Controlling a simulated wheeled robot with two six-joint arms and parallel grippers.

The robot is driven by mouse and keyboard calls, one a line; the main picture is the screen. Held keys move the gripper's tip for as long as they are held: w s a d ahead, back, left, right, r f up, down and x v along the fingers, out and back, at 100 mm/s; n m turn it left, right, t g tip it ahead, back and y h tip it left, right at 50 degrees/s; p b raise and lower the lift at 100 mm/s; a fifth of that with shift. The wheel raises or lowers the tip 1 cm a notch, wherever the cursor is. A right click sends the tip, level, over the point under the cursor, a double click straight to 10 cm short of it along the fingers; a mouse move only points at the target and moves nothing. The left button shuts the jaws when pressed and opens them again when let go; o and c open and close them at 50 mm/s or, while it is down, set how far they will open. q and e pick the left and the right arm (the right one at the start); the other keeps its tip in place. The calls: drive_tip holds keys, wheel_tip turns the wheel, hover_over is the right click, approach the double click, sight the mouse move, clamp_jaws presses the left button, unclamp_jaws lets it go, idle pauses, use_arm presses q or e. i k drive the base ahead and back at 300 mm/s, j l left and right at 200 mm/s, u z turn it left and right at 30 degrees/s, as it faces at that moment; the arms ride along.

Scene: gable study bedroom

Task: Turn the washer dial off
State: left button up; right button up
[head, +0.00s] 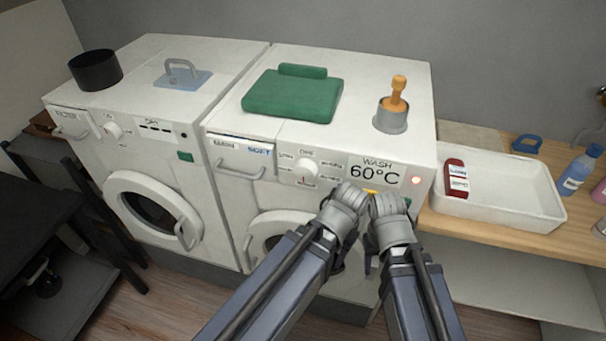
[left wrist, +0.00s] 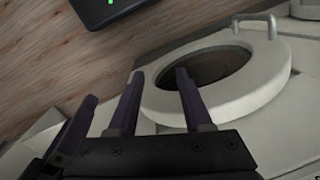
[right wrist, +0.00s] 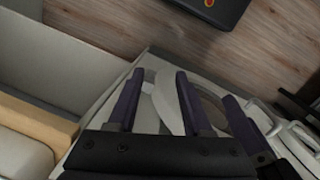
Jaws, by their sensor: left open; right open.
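The washer (head: 385,70) is the white machine on the right, its display (head: 375,173) reading WASH 60°C. A red light (head: 416,180) glows at the panel's right. My left gripper (head: 350,200) and right gripper (head: 389,207) are side by side in front of the panel, below and right of the dial, apart from it. In the left wrist view (left wrist: 158,76) and right wrist view (right wrist: 158,76) the fingers are spread and empty.
A dryer (head: 220,52) stands left of the washer. A white tray (head: 510,205) with a red bottle (head: 456,178) is on the wooden counter at right.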

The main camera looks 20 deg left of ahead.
sight(305, 169)
drive_tip(key=k+l, duration=0.1)
drive_tip(key=l, duration=0.3)
drive_tip(key=k+l, duration=0.15)
drive_tip(key=l, duration=0.25)
drive_tip(key=k+l+u, duration=0.1)
drive_tip(key=l, duration=0.25)
drive_tip(key=k+l, duration=0.1)
drive_tip(key=l, duration=0.3)
